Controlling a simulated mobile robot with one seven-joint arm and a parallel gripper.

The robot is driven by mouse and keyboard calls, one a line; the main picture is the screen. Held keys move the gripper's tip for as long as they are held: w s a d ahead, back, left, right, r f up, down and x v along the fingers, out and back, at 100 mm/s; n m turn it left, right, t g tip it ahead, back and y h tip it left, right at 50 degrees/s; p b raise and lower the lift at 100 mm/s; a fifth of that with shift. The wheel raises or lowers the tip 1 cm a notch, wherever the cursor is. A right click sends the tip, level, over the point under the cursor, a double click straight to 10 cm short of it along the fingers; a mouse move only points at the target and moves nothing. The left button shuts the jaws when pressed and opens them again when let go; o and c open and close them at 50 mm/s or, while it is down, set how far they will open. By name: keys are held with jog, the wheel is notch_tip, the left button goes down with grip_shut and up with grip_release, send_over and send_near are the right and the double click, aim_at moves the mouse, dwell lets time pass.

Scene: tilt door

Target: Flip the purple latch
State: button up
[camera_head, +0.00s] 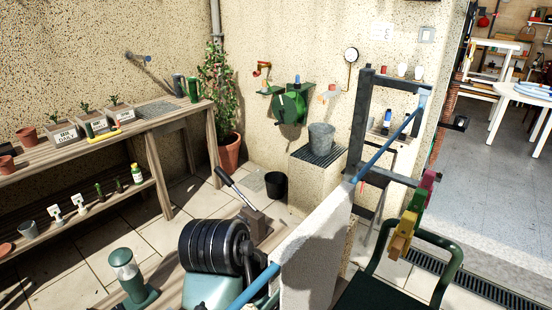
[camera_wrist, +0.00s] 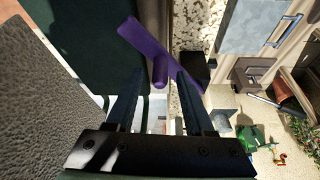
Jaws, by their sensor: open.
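The purple latch (camera_wrist: 148,38) shows in the wrist view as a flat bar lying diagonally, with a short rounded stub pointing down toward my gripper. It sits in front of a dark green panel (camera_wrist: 85,35). My gripper (camera_wrist: 160,78) is open, with one dark finger on each side of the stub in the picture. I see nothing held. Whether a finger touches the latch, I cannot tell. I cannot make out the purple latch or my gripper in the head view.
A grey rough slab (camera_wrist: 35,100) is close on the left in the wrist view. In the head view, a wooden bench (camera_head: 75,145) with pots stands at left. A metal bucket (camera_head: 321,137) stands on a ledge, and a black bucket (camera_head: 276,185) stands on the tiled floor.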

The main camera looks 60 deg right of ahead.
jog(key=shift+d+f, duration=0.1)
jog(key=shift+f, duration=0.2)
grip_shut()
dwell(1.3)
